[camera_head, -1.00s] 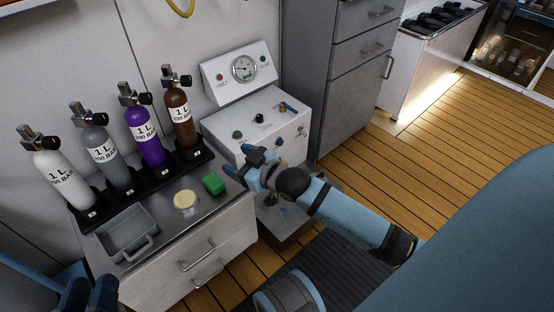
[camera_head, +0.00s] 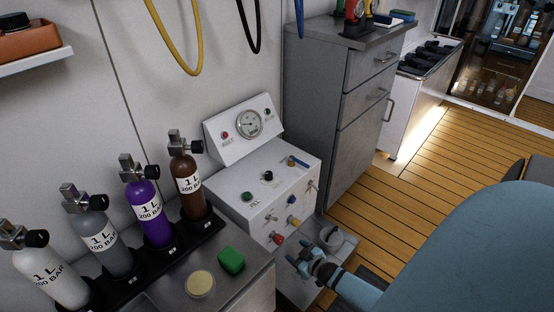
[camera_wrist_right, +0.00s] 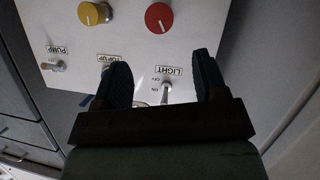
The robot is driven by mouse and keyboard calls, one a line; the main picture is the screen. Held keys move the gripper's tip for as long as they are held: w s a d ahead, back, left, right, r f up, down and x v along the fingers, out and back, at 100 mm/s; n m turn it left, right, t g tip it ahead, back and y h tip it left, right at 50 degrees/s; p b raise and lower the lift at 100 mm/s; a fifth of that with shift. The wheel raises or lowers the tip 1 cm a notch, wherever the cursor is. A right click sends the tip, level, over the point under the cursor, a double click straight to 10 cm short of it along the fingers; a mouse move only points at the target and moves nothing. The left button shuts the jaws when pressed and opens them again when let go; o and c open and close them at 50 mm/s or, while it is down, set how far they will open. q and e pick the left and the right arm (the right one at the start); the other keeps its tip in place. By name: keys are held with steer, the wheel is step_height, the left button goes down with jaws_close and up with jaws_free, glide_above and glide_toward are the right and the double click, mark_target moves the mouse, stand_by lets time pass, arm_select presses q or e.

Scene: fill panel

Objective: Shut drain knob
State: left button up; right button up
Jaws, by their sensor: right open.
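The white fill panel (camera_head: 235,208) stands beside the drawer unit. The right wrist view shows the yellow knob (camera_wrist_right: 94,13) and the red knob (camera_wrist_right: 159,18) beyond my fingertips. My right gripper (camera_head: 303,260) is open and empty, low in front of the panel. In the wrist view its fingers (camera_wrist_right: 160,70) stand either side of the small LIGHT toggle (camera_wrist_right: 166,90); I cannot tell whether they touch. My left gripper is out of view.
Several gas cylinders (camera_head: 150,222) stand in a black rack at left. A green block (camera_head: 231,260) and a pale yellow disc (camera_head: 199,284) lie on the counter. A grey cabinet (camera_head: 350,130) stands right of the panel. Wooden floor (camera_head: 440,160) is open at right.

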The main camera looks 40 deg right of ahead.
mark_target(281, 241)
steer(key=b+x, duration=0.4)
steer(key=x, duration=0.6)
steer(key=shift+f+b, duration=0.15)
steer(key=shift+b, duration=0.2)
steer(key=shift+w+f, duration=0.1)
steer(key=shift+w, duration=0.35)
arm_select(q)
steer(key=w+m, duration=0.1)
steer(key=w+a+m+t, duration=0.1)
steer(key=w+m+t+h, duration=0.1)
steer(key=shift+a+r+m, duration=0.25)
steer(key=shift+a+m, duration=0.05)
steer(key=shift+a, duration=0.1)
arm_select(e)
steer(key=c, duration=0.9)
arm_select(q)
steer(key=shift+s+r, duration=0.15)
arm_select(e)
steer(key=shift+w, duration=0.1)
